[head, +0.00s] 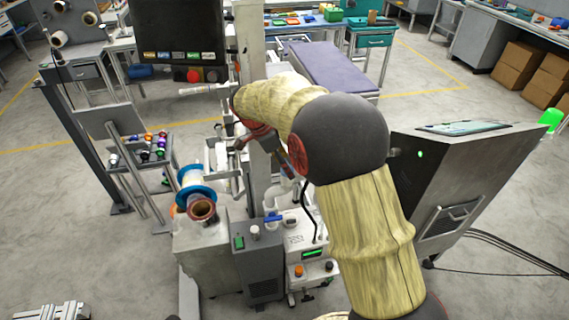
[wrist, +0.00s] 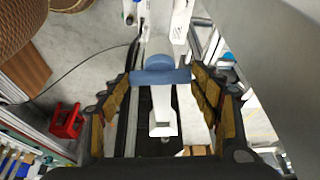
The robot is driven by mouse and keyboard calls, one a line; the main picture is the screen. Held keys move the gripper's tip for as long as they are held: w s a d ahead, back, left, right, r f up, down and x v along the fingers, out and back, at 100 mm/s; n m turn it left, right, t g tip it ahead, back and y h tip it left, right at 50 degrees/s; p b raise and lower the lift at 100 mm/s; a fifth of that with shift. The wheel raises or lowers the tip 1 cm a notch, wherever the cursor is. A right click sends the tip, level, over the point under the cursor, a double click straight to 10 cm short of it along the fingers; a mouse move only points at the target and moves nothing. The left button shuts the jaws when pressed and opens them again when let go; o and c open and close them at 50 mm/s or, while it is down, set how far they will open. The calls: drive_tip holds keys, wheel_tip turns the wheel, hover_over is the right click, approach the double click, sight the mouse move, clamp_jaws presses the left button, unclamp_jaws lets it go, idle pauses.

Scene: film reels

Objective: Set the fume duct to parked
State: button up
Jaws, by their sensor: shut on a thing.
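The fume duct (wrist: 182,27) is in the wrist view as a white, jointed piece running down from the top middle. A blue-grey crossbar (wrist: 160,76) spans it, and a white end part (wrist: 163,125) hangs below. My gripper (wrist: 163,84) has its tan-padded fingers on either side of the crossbar and is shut on it. In the head view my arm covers most of the work spot, so the grip and most of the duct are hidden there.
A spool with blue flanges (head: 196,187) sits on the machine left of my arm. A grey console cabinet (head: 455,185) stands close on the right. A dark screen (head: 180,30) with a red button rises at the back.

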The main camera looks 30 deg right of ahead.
drive_tip(key=o, duration=1.7)
drive_tip(key=shift+r, duration=0.15)
drive_tip(key=shift+w+a+r, duration=0.1)
drive_tip(key=shift+a+r, duration=0.15)
drive_tip(key=shift+r, duration=0.1)
drive_tip(key=a, duration=0.4)
drive_tip(key=w+a, duration=0.1)
drive_tip(key=a, duration=0.3)
drive_tip(key=w+a, duration=0.1)
drive_tip(key=a, duration=0.3)
drive_tip(key=shift+c, duration=0.2)
